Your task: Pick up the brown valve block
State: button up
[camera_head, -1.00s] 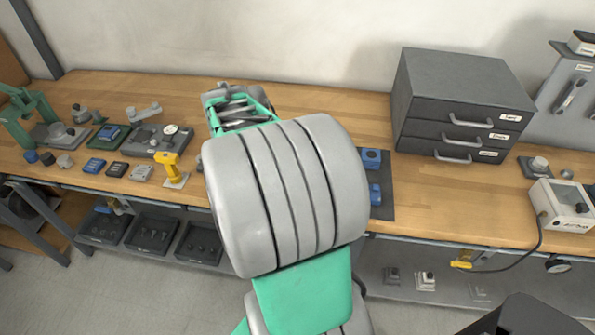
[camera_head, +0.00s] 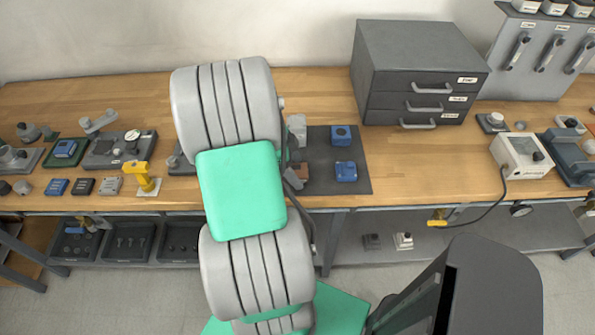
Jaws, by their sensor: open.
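The brown valve block (camera_head: 302,170) shows as a small brown patch on the dark mat (camera_head: 322,150) on the bench. It lies just right of my arm, which partly hides it. My arm's large grey and green links fill the middle of the view and cover the left side of the mat.
Two blue blocks (camera_head: 341,134) (camera_head: 346,171) stand on the mat's right side, and a grey block (camera_head: 297,126) at its back left. A dark drawer cabinet (camera_head: 415,70) stands behind right. A yellow tool (camera_head: 138,174) is to the left. Bare wood lies right of the mat.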

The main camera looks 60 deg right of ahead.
jog(key=shift+c, duration=0.6)
jog(key=c, duration=1.5)
jog(key=shift+c, duration=0.3)
jog(key=shift+r, duration=0.15)
